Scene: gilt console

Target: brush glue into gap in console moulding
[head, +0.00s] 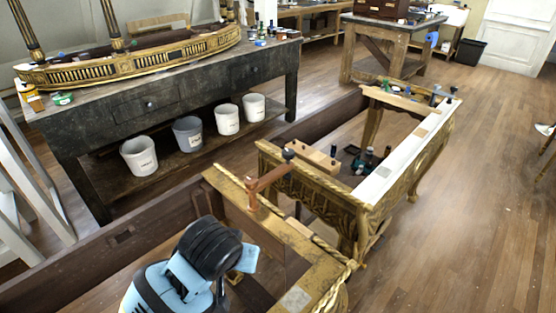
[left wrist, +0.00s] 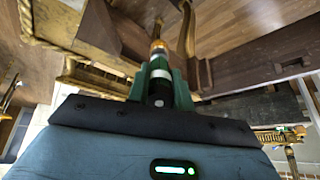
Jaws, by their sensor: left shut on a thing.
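My left arm, light blue and black, comes in at the bottom of the head view; its fingertips are hidden there. In the left wrist view my left gripper (left wrist: 159,78) has green fingers shut on a slim handle with white and black bands and a copper-coloured collar, apparently the brush (left wrist: 158,49). Its far end is hard to make out. The gilt console moulding (head: 325,246) runs along the near frame, with a twisted rope edge. A pale patch (head: 296,298) shows on its top; I cannot tell whether it is the gap. My right gripper is not in view.
A dark bench (head: 180,92) holds buckets below.

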